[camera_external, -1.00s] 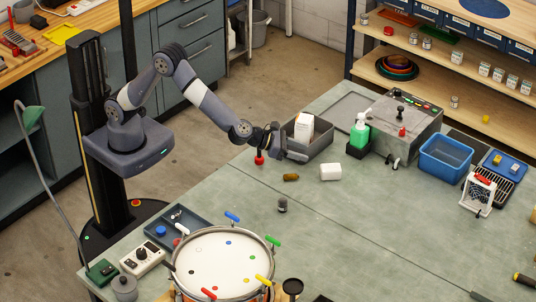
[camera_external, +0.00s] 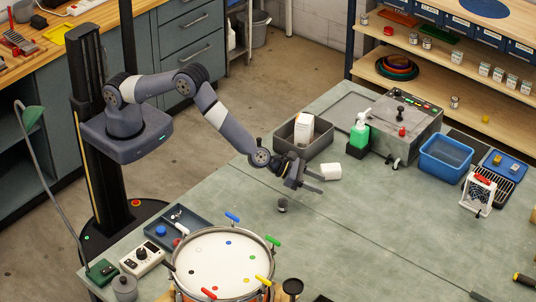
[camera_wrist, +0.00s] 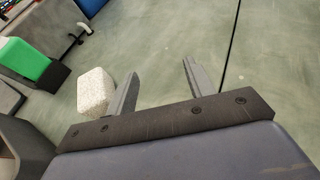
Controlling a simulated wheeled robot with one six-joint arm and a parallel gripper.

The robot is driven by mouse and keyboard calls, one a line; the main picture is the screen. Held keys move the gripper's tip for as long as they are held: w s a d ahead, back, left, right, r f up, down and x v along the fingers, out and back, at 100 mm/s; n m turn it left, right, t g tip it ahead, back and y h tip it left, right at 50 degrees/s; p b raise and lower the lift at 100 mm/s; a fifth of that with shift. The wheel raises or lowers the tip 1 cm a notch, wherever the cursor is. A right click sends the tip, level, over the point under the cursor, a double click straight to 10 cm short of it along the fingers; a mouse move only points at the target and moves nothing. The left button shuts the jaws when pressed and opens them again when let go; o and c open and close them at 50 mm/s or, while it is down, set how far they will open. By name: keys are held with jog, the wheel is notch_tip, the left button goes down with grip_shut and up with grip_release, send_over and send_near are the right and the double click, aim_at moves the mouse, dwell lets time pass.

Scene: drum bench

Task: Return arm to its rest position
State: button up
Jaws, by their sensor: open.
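My arm reaches from its column at the left out over the bench. My gripper (camera_external: 320,184) is above the bench top, just in front of the white block (camera_external: 331,171). In the wrist view my gripper (camera_wrist: 160,70) has its two fingers apart, with only bare bench between them. The white block (camera_wrist: 95,92) shows there just left of the left finger, outside the jaws. My gripper and wrist cover the spot where a small brown piece and a red knob showed earlier.
A grey bin (camera_external: 318,147) with a white box (camera_external: 304,128) stands behind my gripper. A green bottle (camera_external: 359,131) and a grey machine (camera_external: 408,128) are to the right. A drum (camera_external: 222,262) is at the front. The bench centre (camera_external: 375,225) is mostly clear.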

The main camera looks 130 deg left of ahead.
aim_at(315, 196)
jog(key=shift+f+p, duration=0.3)
jog(key=shift+f, duration=1.5)
